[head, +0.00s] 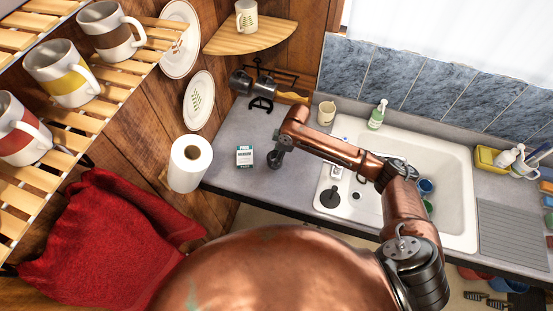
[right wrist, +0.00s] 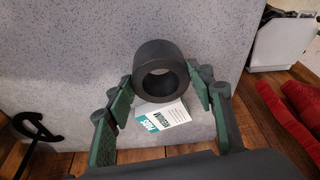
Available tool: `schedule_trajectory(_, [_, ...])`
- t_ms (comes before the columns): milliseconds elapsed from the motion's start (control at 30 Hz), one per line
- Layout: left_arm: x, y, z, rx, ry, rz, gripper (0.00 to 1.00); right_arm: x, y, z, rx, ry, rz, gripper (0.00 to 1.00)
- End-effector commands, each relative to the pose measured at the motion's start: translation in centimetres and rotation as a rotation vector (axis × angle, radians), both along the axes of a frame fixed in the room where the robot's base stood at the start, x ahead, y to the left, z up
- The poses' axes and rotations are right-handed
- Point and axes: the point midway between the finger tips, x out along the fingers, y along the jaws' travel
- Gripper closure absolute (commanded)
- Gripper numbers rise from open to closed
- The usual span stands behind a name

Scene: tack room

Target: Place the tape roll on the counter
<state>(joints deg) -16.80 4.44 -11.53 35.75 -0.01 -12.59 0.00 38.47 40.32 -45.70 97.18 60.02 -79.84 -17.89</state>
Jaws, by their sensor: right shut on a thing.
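The tape roll (right wrist: 160,52) is a thick dark grey ring in the right wrist view, with its round hole facing the camera. My right gripper (right wrist: 163,90) has its green-padded fingers on either side of the roll and is shut on it. In the head view the right gripper (head: 276,156) is over the left part of the grey counter (head: 232,178), with the dark roll hard to tell from the fingers. I cannot tell whether the roll touches the counter. My left gripper is not in view.
A small white and teal box (head: 244,156) is on the counter close left of the right gripper. A paper roll (head: 190,163) stands left of it. A black hook-like stand (head: 262,103) is behind. The sink (head: 345,200), a cup (head: 326,113) and a soap bottle (head: 377,114) are to the right.

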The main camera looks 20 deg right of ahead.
Motion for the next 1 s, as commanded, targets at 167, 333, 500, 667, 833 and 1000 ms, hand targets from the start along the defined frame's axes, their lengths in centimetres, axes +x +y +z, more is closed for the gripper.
schedule_trajectory(167, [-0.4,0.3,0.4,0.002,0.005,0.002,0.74,-0.1,0.1,-2.5,0.000,0.002,0.000,0.78])
schedule_trajectory(333, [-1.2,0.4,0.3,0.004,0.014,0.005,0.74,-0.1,0.1,-2.8,0.001,-0.001,0.001,0.78])
schedule_trajectory(500, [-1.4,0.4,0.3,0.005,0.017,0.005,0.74,-0.1,0.1,-3.0,0.000,0.001,0.001,0.78])
schedule_trajectory(667, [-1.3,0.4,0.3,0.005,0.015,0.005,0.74,-0.1,0.1,-3.0,-0.001,0.001,0.001,0.42])
schedule_trajectory(833, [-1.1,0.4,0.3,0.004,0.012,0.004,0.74,-0.1,0.1,-3.0,0.000,0.001,0.001,0.33])
schedule_trajectory(1000, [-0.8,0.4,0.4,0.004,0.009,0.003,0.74,-0.1,0.1,-3.0,-0.001,0.001,0.001,0.33])
